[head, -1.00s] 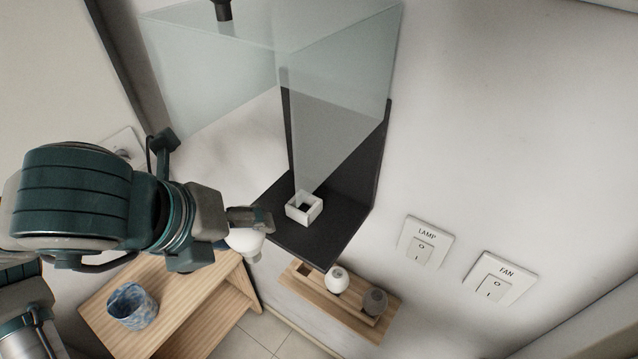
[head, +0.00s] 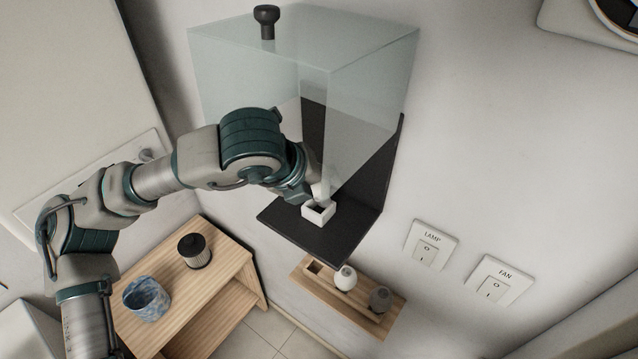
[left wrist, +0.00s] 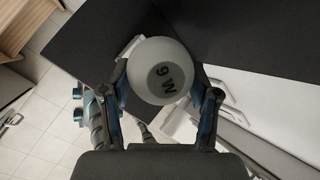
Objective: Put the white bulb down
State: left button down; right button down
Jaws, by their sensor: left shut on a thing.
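In the head view my left gripper (head: 308,190) is at the black shelf (head: 300,236), at the small white square holder (head: 319,214). A pale part of the bulb (head: 321,189) shows just above the holder. My arm hides much of the bulb, and I cannot tell whether it touches the holder. My right gripper is not in view.
A clear glass-like cover (head: 255,75) with a black knob (head: 266,18) stands above the shelf. Below is a wooden wall rack (head: 372,325) with a white bulb and a dark one. A wooden stand (head: 225,262) bears a blue cup (head: 147,300) and a dark canister (head: 195,250).

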pick_arm(q)
jog(key=shift+a+f, duration=0.35)
jog(key=shift+f, duration=0.1)
jog(key=shift+w+a, duration=0.15)
jog(key=shift+a, duration=0.05)
jog(key=c, duration=0.5)
grip_release()
jog(key=shift+d, duration=0.35)
jog(key=shift+o, duration=1.3)
jog(key=shift+w+d, duration=0.1)
jog(key=shift+d, duration=0.25)
jog(key=shift+w+d, duration=0.1)
jog(key=shift+d, duration=0.4)
jog(key=shift+a+r, duration=0.15)
jog(key=shift+a, duration=0.05)
jog(key=s+a+r, duration=0.2)
jog(key=r, duration=0.1)
jog(key=shift+a+r, duration=0.15)
jog(key=shift+a, duration=0.2)
jog(key=v, duration=0.8)
jog(key=shift+d+b, duration=0.15)
jog(key=shift+b, duration=0.25)
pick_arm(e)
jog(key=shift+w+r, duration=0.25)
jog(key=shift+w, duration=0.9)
